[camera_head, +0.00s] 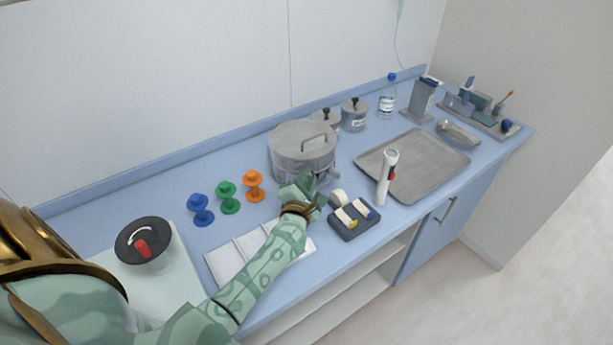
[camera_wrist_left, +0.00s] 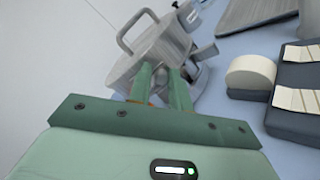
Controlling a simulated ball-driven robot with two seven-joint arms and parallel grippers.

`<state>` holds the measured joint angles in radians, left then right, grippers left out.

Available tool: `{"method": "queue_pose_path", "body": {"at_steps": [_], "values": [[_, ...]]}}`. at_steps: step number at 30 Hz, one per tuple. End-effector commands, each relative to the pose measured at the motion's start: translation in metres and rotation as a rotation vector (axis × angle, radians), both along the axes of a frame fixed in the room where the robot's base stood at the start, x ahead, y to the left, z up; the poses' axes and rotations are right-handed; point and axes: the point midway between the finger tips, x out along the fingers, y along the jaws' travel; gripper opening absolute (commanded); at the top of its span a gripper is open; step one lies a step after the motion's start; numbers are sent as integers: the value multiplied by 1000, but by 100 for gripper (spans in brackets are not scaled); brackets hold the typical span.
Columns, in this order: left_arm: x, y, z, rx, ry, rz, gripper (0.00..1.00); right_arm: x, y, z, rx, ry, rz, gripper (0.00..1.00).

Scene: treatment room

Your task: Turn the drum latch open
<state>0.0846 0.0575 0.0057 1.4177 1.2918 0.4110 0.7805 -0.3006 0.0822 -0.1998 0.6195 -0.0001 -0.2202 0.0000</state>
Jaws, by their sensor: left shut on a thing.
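The drum (camera_head: 302,150) is a grey metal cylinder with a flat lid and a loop handle on top. It stands on the blue counter near the wall. The drum latch (camera_wrist_left: 203,54) is a small grey metal lever on the drum's side, partly hidden behind the fingers. My left gripper (camera_head: 316,182) is at the front of the drum, at the latch. In the left wrist view, its green fingers (camera_wrist_left: 162,72) reach the latch, shut on it. The exact contact is hidden. My right gripper is not in view.
Blue, green and orange knobs (camera_head: 228,197) stand left of the drum. A dark block with rolls (camera_head: 354,224), a white handheld device (camera_head: 387,177) and a metal tray (camera_head: 430,160) are to the right. A black-topped canister (camera_head: 145,244) stands at left.

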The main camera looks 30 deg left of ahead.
Motion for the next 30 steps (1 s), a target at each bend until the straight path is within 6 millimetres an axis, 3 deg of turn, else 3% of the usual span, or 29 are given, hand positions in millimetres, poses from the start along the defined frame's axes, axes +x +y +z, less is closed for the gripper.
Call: {"method": "queue_pose_path", "body": {"at_steps": [2,3,5,13,17,20,30], "values": [[-3,-1,-8,-6,13,-1,0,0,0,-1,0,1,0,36],[-3,-1,-8,-7,13,-1,22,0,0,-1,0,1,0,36],[-3,-1,-8,-8,12,-1,37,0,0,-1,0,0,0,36],[-2,-1,-5,-6,7,0,37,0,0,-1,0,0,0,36],[-11,-4,-4,-6,7,0,37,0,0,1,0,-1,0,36],[-29,-10,-3,-7,8,0,37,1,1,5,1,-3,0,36],[-114,-42,-4,-7,11,-1,37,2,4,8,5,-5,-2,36]]}}
